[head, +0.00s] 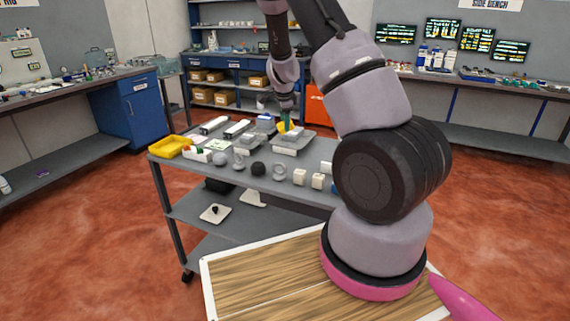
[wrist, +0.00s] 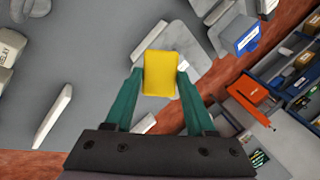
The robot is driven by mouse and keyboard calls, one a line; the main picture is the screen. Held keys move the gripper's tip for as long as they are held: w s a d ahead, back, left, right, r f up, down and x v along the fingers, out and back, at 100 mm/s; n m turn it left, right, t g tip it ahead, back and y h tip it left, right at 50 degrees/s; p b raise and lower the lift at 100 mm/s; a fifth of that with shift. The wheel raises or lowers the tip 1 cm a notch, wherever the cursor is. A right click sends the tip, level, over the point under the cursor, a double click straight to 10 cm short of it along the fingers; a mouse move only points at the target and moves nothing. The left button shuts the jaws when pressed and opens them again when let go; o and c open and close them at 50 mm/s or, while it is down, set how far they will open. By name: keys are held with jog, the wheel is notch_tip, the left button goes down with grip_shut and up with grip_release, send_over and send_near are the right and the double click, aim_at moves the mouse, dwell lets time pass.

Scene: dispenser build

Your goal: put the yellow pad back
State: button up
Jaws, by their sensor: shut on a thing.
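The yellow pad (wrist: 160,74) is a small yellow block between the two green fingers of my gripper (wrist: 157,80) in the wrist view. My gripper is shut on it. In the head view the yellow pad (head: 283,127) shows at the end of my arm, with my gripper (head: 287,121) over the back part of the grey cart (head: 240,177). A light grey plate-like piece (wrist: 188,44) lies below and behind the pad in the wrist view. I cannot tell whether the pad touches it.
A yellow tray (head: 171,147) sits at the cart's left end. Grey round parts (head: 279,169), a dark ball (head: 258,169) and cream blocks (head: 300,177) line its front. In the wrist view, a blue-faced box (wrist: 247,40) stands right of the pad.

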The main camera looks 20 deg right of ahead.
jog(key=shift+s+d+f+m+g+y, duration=0.35)
jog(key=shift+s+f+m+g+y, duration=0.2)
jog(key=shift+m, duration=0.35)
jog(key=f+m+y, duration=0.1)
jog(key=f+m, duration=0.1)
jog(key=f, duration=0.1)
jog(key=s+f+m+y, duration=0.1)
jog(key=f+m, duration=0.1)
jog(key=f, duration=0.2)
jog(key=s+a+f+m+y, duration=0.1)
jog(key=f+m+y, duration=0.1)
jog(key=f, duration=0.1)
jog(key=shift+s+f+g, duration=0.15)
jog(key=shift+f+g, duration=0.1)
jog(key=shift+f, duration=0.1)
jog(key=shift+c, duration=0.6)
jog(key=o, duration=1.3)
